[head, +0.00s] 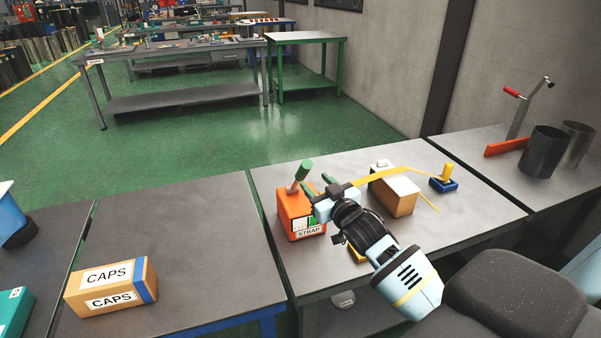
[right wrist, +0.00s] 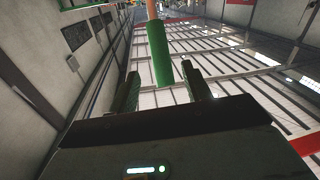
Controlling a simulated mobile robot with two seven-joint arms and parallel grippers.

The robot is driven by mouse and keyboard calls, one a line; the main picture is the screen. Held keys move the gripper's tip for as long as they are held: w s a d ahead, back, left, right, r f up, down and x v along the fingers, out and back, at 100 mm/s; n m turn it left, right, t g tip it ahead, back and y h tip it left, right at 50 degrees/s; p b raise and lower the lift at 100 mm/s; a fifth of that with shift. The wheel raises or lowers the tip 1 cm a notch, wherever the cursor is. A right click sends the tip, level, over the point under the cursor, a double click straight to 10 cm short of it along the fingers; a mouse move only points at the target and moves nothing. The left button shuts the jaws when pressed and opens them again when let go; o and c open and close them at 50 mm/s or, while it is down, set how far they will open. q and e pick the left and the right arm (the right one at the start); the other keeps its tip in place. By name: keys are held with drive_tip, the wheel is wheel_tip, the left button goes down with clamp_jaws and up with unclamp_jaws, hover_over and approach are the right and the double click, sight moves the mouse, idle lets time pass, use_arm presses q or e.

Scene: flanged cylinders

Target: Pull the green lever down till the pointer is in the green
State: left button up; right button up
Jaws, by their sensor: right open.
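The orange strap box (head: 295,208) stands on the middle grey table and carries a lever with a green grip (head: 304,169), which points up and leans right. A white and green dial (head: 312,222) shows on its front above the STRAP label; the pointer is too small to read. My right gripper (head: 318,186) is open at the box's right upper side, close to the lever. In the right wrist view the green grip (right wrist: 159,52) shows ahead of the two spread fingers (right wrist: 160,84), roughly between them; contact cannot be told. My left gripper is not in view.
A yellow strap (head: 375,176) runs over a brown box (head: 398,204) right of my gripper. A blue holder with a yellow cylinder (head: 446,173) stands beyond. A CAPS box (head: 110,287) is on the left table. Dark cylinders (head: 543,152) stand far right.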

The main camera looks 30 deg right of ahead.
sight(303, 178)
drive_tip(key=shift+w+d, duration=0.15)
drive_tip(key=shift+w, duration=1.8)
drive_tip(key=shift+w+d, duration=0.1)
drive_tip(key=shift+w, duration=1.85)
